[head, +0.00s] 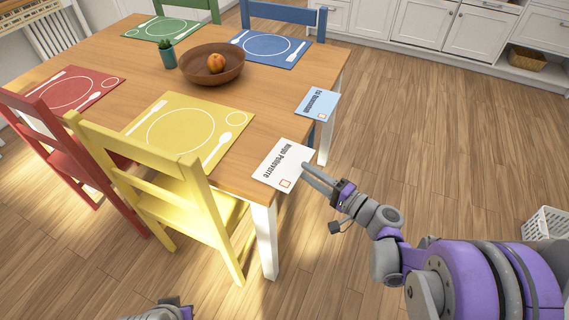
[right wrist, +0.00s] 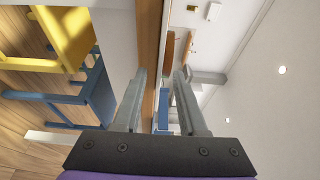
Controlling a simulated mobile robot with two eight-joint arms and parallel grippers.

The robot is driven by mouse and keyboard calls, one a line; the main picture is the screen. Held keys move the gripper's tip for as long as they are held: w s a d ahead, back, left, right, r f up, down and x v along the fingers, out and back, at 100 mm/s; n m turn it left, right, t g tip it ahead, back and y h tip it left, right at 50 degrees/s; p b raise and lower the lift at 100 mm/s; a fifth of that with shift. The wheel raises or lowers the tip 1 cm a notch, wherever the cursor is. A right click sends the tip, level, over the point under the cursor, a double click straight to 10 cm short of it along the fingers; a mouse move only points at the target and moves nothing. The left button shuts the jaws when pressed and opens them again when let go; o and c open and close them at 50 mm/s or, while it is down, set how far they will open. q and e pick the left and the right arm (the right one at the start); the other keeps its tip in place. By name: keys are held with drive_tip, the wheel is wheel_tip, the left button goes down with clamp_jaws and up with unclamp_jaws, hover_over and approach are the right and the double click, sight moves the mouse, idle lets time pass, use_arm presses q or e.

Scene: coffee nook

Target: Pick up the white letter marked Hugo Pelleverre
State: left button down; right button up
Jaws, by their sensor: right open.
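The white letter (head: 270,172) marked Hugo Pelleverre lies flat at the near right corner of the wooden table (head: 245,128). It has a small orange square, and its right side sticks out past the table edge. My right gripper (head: 306,168) is at that overhanging side, its tip overlapping the letter's edge in the head view. In the right wrist view the right gripper (right wrist: 160,72) is open, its two grey fingers apart, with the table edge seen edge-on between and beyond them. I cannot make out the letter there, nor whether a finger touches it.
A light blue letter (head: 316,104) lies farther along the same edge. A yellow placemat (head: 178,127) and a wooden bowl (head: 212,68) are on the table. A yellow chair (head: 172,195) stands at the near side. The floor right of the table is largely clear; a white basket (head: 545,224) stands far right.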

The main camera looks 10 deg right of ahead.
sight(285, 163)
drive_tip(key=x, duration=0.2)
drive_tip(key=shift+w+a, duration=0.15)
drive_tip(key=shift+w, duration=0.1)
clamp_jaws()
